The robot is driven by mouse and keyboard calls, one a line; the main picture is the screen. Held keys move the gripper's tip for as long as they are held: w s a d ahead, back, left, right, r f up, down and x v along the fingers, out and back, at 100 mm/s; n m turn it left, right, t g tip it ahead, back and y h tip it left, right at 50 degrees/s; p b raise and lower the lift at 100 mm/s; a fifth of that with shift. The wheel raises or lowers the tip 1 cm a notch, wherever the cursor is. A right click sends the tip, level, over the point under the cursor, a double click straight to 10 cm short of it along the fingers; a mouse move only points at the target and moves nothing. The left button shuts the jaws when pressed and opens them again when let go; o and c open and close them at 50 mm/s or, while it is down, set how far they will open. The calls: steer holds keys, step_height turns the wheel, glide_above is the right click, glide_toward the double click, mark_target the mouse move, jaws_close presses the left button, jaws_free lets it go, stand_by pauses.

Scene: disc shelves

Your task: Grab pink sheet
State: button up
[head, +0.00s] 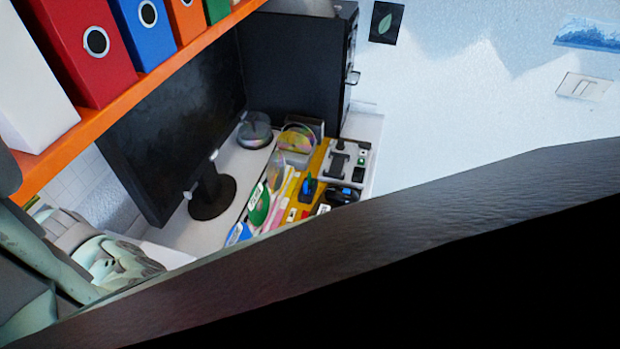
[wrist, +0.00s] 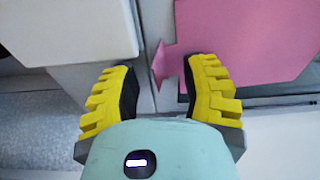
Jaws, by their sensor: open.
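In the wrist view, a large flat pink sheet (wrist: 250,35) fills the upper right, with a small pointed pink piece (wrist: 163,63) at its lower left. My gripper (wrist: 158,75) is open, its two yellow fingers with black inner pads spread apart. The pointed pink piece shows near the tips, close to the right finger; I cannot tell whether they touch. Nothing is held between the fingers. In the head view the gripper is not clearly visible. A thin pink item (head: 267,218) lies among the desk objects there; I cannot tell whether it is the same sheet.
A white block (wrist: 70,30) stands at the upper left of the wrist view. In the head view, an orange shelf (head: 140,85) holds binders above a black monitor (head: 175,125). A dark edge (head: 400,215) crosses the foreground. Discs and small gadgets crowd the desk.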

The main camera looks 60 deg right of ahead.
steer(key=shift+o, duration=0.4)
steer(key=shift+f, duration=0.15)
jaws_close()
stand_by(0.5)
